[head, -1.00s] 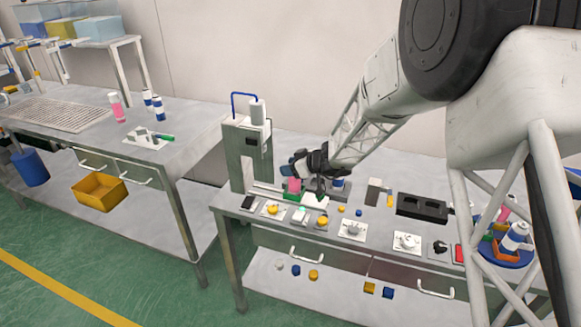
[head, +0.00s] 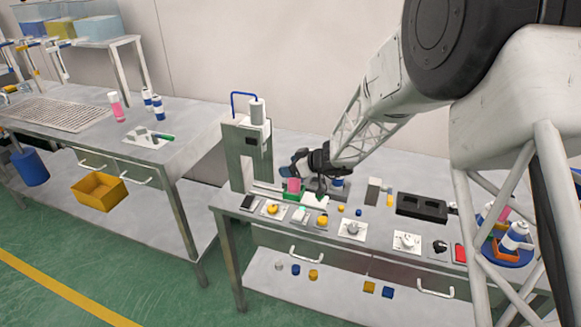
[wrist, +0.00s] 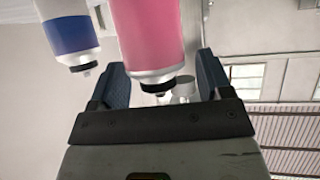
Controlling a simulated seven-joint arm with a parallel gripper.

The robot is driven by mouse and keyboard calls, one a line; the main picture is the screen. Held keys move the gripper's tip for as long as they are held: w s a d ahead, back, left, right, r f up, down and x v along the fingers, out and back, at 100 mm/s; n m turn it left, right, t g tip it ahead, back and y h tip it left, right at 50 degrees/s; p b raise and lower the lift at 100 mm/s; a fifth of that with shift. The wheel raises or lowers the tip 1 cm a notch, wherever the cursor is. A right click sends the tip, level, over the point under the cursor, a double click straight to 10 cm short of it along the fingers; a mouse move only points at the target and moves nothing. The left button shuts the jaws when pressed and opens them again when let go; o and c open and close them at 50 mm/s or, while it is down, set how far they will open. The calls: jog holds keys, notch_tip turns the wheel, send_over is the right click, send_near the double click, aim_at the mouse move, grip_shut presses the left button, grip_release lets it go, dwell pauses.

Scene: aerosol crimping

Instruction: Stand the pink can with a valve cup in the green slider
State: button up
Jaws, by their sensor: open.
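The pink can (head: 293,185) stands upright at the green slider (head: 290,196), at the foot of the grey crimping press. In the wrist view the pink can (wrist: 148,35) shows with a silver shoulder and a dark valve cup end, between the two finger sides. My gripper (head: 303,175) is open at the can, with its fingers spread on either side; it also shows in the wrist view (wrist: 160,70). A gap shows beside the can, so it does not look gripped. How fully the can's base sits in the slider is too small to tell.
The press (head: 250,150) stands just left of the can. A blue and white can (head: 338,182) stands to the right; one also shows in the wrist view (wrist: 70,35). Small fixtures line the front, and a black block (head: 421,207) lies to the right.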

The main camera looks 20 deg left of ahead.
jog(key=v, duration=1.1)
jog(key=shift+d, duration=0.2)
jog(key=shift+s+r, duration=0.1)
jog(key=shift+r, duration=0.05)
dwell(0.6)
jog(key=s+d+r+m+g+h, duration=0.1)
jog(key=s+d+r+m+h, duration=0.15)
jog(key=s+d+r, duration=0.5)
jog(key=s+d+r+m+h, duration=0.2)
jog(key=s+d+r+m, duration=0.2)
jog(key=s+d, duration=0.6)
jog(key=s+d+r+m+t+h, duration=0.1)
jog(key=s+d+m+h, duration=0.6)
jog(key=s+d, duration=1.2)
jog(key=s+r+m, duration=0.1)
jog(key=s+m, duration=0.1)
jog(key=s, duration=0.2)
jog(key=shift+h, duration=0.35)
